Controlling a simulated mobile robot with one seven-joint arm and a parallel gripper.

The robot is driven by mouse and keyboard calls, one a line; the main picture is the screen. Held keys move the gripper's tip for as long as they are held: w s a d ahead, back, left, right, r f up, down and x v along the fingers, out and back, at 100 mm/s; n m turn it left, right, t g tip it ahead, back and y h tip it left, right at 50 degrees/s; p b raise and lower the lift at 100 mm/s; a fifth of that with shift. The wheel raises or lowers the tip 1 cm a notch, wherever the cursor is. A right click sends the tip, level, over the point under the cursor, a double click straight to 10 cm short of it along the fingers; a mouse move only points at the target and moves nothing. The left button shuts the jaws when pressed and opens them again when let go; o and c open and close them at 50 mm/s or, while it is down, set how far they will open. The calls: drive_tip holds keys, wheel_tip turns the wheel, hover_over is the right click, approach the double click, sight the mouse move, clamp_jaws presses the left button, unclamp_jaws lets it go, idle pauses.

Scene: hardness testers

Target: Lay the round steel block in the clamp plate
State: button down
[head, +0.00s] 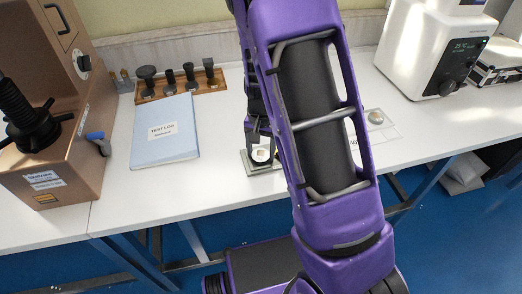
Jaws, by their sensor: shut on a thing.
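My gripper (261,145) points down near the front edge of the bench, just left of my purple arm link. It is shut on the round steel block (262,156), a small pale disc low between the fingers. A flat grey square plate, which looks like the clamp plate (253,170), lies on the bench right under it. The block shows over the plate; whether it touches the plate is too small to tell. My arm hides the plate's right side.
Another round metal disc (376,117) sits on a marked sheet (389,132) right of my arm. A blue test log (165,131) and a wooden rack of dark fittings (181,87) are to the left. A brown tester (42,150) and a white machine (432,50) flank the bench.

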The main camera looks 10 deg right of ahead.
sight(260, 154)
drive_tip(key=shift+s+f, duration=0.25)
drive_tip(key=shift+f, duration=0.35)
unclamp_jaws()
drive_tip(key=shift+s+f, duration=0.1)
drive_tip(key=r+p, duration=0.1)
drive_tip(key=r, duration=0.8)
drive_tip(key=r+p, duration=0.1)
drive_tip(key=r, duration=0.3)
drive_tip(key=shift+w+r+p, duration=0.3)
drive_tip(key=shift+w, duration=0.05)
drive_tip(key=shift+w, duration=0.1)
